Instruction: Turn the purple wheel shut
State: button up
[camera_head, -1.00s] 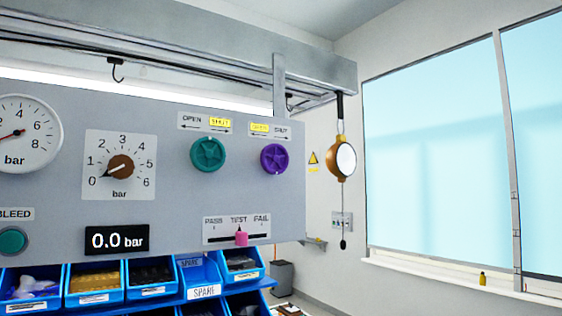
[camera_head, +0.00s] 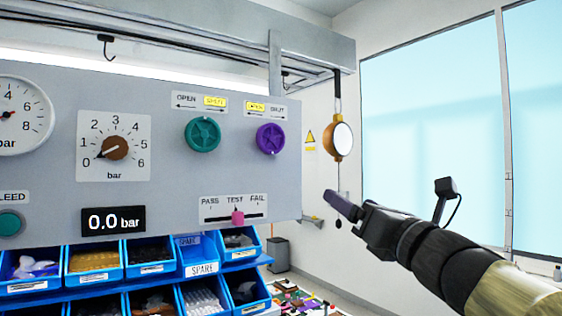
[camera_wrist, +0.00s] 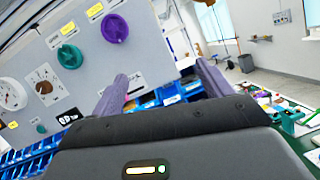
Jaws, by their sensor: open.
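The purple wheel (camera_head: 270,139) is mounted on the right part of the grey panel (camera_head: 170,195), below a label with OPEN lit in yellow on the left and SHUT on the right. In the wrist view the purple wheel (camera_wrist: 115,27) is at the upper left, beyond the fingers. My gripper (camera_head: 343,205) is right of and below the wheel, apart from it and off the panel's right edge. In the wrist view my gripper (camera_wrist: 160,85) shows two spread fingers with nothing between them.
A green wheel (camera_head: 202,135) sits left of the purple one. A brown dial knob (camera_head: 116,148), a pink slider (camera_head: 237,218) and a 0.0 bar display (camera_head: 113,221) share the panel. A round hanging gauge (camera_head: 338,142) is to the right. Blue bins (camera_head: 208,268) stand below.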

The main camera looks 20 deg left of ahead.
aim_at(273, 139)
jog(key=s+a+r+n+g+y, duration=0.2)
jog(key=s+r+n+y, duration=0.1)
jog(key=n, duration=0.4)
notch_tip(273, 139, up, 2)
jog(key=shift+s+a+n+g+y, duration=0.3)
jog(key=shift+s+g+y, duration=0.1)
jog(key=shift+s, duration=0.3)
jog(key=p+x, duration=0.9)
jog(key=x, duration=0.7)
jog(key=shift+w+a+r, duration=0.15)
jog(key=shift+a, duration=0.05)
jog(key=shift+w+a+r, duration=0.1)
jog(key=shift+a, duration=0.25)
jog(key=shift+w+d, duration=0.1)
jog(key=shift+w, duration=0.05)
jog(key=c, duration=1)
